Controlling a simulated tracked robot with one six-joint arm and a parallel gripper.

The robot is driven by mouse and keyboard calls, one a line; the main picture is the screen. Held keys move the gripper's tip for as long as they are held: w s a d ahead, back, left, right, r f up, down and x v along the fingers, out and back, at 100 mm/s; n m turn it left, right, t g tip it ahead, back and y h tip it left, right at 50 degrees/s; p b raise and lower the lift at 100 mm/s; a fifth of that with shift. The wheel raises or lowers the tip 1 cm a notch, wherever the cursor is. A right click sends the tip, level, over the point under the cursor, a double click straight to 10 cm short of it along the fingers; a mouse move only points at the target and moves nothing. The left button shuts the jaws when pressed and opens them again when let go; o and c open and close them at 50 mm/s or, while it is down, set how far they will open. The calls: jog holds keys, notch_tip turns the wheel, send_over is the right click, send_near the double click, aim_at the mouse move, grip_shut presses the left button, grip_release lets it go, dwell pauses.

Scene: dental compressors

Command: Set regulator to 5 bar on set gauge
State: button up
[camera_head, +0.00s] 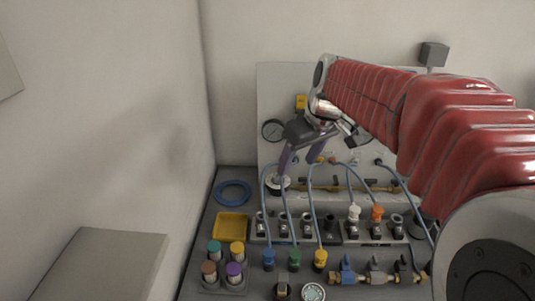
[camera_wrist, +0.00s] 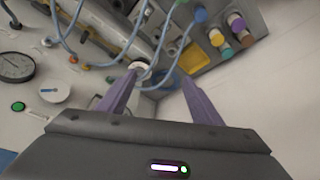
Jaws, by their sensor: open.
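My gripper (camera_head: 298,167) is open in front of the pale upright panel (camera_head: 285,90), with its two purple fingers pointing down and nothing between them. It also shows in the wrist view (camera_wrist: 158,76), fingers spread. A round dial gauge (camera_head: 273,130) is on the panel left of my gripper in the head view. A dark-faced gauge (camera_wrist: 15,67) is at the left of the wrist view; its reading is too small to tell. A pale round fitting with a dark part, possibly the regulator knob (camera_head: 278,184), sits just below the left fingertip in the head view. My arm hides part of the panel.
Blue hoses (camera_head: 312,190) loop closely below and right of my gripper. A brass pipe (camera_head: 345,188) runs along the panel's foot. A blue ring (camera_head: 233,192), a yellow tray (camera_head: 232,226) and several coloured-cap containers (camera_head: 236,250) stand at the bench's left. A wall bounds the left side.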

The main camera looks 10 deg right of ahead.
aim_at(278, 177)
jog(key=w+d+f+n, duration=0.1)
jog(key=w+f, duration=0.1)
jog(key=w, duration=0.5)
jog(key=w+d+f+n+y, duration=0.1)
jog(key=w+f+n, duration=0.1)
jog(key=w, duration=0.5)
jog(key=shift+w+d+f+g, duration=0.25)
jog(key=shift+w+f+g, duration=0.15)
jog(key=shift+f, duration=0.25)
jog(key=shift+f, duration=0.1)
jog(key=x, duration=1.3)
jog(key=shift+w+a+f, duration=0.15)
jog(key=shift+a+f, duration=0.05)
jog(key=shift+f, duration=0.05)
jog(key=c, duration=1.1)
